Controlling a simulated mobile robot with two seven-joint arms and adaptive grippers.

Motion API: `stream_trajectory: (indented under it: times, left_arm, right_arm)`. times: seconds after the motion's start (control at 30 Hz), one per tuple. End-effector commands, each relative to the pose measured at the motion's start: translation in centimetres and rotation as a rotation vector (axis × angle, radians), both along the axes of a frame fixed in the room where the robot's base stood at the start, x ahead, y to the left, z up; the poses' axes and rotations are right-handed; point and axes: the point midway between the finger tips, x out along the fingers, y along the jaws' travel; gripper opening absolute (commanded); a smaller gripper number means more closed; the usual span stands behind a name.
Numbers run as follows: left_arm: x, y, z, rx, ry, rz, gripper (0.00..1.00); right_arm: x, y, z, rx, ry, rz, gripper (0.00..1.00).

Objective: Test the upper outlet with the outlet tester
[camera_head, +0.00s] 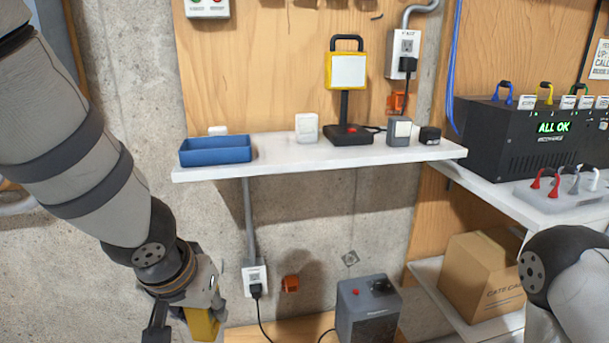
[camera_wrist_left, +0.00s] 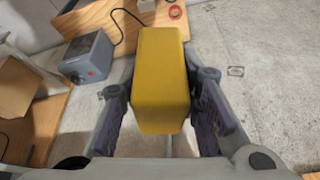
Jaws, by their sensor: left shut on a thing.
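My left gripper (camera_head: 185,325) is low at the left in the head view, shut on a yellow block that looks like the outlet tester (camera_head: 203,322). In the left wrist view, the yellow tester (camera_wrist_left: 160,80) sits between both fingers; its prongs are not visible. The upper outlet (camera_head: 405,43) is on the wooden panel above the shelf. Its top socket shows free, and a black plug (camera_head: 407,65) is in its lower part. My left gripper is well below and left of it. My right gripper is out of view; only part of that arm shows at lower right.
The white shelf (camera_head: 270,164) carries a blue tray (camera_head: 215,150), a work lamp (camera_head: 346,85) and small adapters. A lower outlet (camera_head: 254,275) has a black plug and cord. A grey heater (camera_head: 367,308) stands below. A black box reading ALL OK (camera_head: 520,135) stands right.

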Motion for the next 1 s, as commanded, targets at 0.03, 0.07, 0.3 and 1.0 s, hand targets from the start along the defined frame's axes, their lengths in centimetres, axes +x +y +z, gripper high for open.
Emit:
stream_trajectory:
  times: [0.03, 0.07, 0.3, 1.0]
  left_arm:
    - [0.0, 0.0, 0.0, 0.000, 0.000, 0.000, 0.00]
    - [0.0, 0.0, 0.0, 0.000, 0.000, -0.001, 0.00]
    - [-0.8, -3.0, 1.6, -0.005, -0.002, -0.172, 0.00]
    - [-3.5, -11.8, 6.2, 0.000, 0.000, -0.703, 0.00]
  right_arm:
    - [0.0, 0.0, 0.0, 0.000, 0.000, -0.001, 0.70]
    - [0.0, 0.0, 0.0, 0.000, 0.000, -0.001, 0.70]
    - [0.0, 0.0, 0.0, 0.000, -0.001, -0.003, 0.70]
    - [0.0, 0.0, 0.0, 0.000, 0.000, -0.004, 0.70]
